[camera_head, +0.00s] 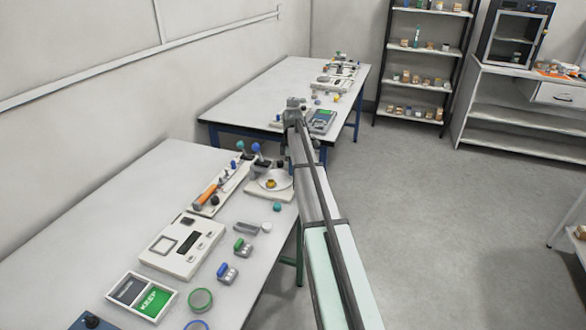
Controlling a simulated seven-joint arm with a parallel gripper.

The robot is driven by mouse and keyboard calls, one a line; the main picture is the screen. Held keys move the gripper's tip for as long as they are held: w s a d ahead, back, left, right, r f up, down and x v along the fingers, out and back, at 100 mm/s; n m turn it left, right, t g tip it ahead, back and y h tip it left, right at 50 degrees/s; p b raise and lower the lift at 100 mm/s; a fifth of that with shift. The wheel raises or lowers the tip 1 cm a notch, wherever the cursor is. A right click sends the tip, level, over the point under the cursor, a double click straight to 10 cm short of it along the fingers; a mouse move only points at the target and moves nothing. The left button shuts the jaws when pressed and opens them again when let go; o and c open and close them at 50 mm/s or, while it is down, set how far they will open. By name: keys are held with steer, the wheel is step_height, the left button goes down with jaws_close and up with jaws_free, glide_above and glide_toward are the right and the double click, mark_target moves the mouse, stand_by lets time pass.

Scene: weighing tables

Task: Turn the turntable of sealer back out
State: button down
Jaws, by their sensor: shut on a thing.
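The sealer's turntable (266,186) is a pale round disc on a light base at the right edge of the near table. A small golden-yellow piece (271,183) sits on it. My arm reaches up from the bottom of the picture, and its wrist end stands just behind and to the right of the disc. My gripper (282,165) is small and dark here, at the back rim of the turntable, and is shut on it. The exact contact is partly hidden and too small to make out. A dark part with a blue top stands close to the left of the disc.
On the near table are an orange-handled tool (206,195), a white device with a dark display (182,246), a tray with a green KEEP side (152,300), and a green ring (200,300). A teal knob (277,206) lies in front of the turntable. A second table (260,92) stands behind.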

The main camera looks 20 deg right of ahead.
steer(key=shift+w, duration=0.15)
stand_by(0.4)
steer(key=c, duration=1)
jaws_free()
steer(key=shift+r, duration=0.1)
step_height(320, 180, up, 14)
steer(key=shift+f, duration=0.2)
